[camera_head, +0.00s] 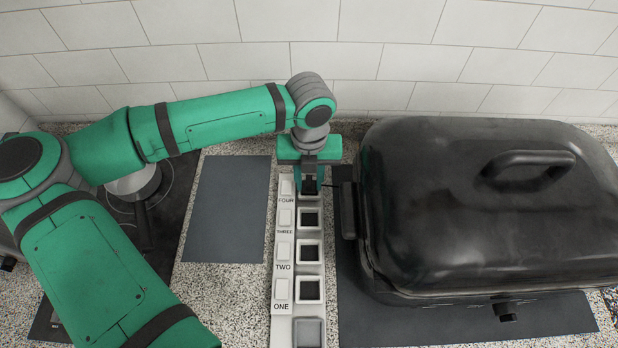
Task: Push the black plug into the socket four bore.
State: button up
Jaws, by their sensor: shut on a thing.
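A light grey socket strip (296,233) runs from front to back, with square bores labelled ONE, TWO, THREE and FOUR from near to far. My gripper (309,184) points down over the socket four bore (318,195) at the far end. It is shut on the black plug (309,185), of which only a small dark part shows between the fingers. The plug is at the bore, but I cannot tell how deep it sits. The gripper hides most of this bore. The bores of three (310,217), two (309,251) and one (309,290) look dark and empty.
A large black roaster (490,215) with a lid handle stands close on the right. A dark mat (228,208) lies clear on the left. A pot (135,186) sits on the cooktop farther left. A tiled wall (380,60) closes the back.

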jog(key=o, duration=1.1)
jog(key=shift+o, duration=0.2)
jog(key=shift+r, duration=0.1)
notch_tip(320, 180, up, 11)
jog(key=shift+f, duration=0.2)
jog(key=shift+w, duration=0.1)
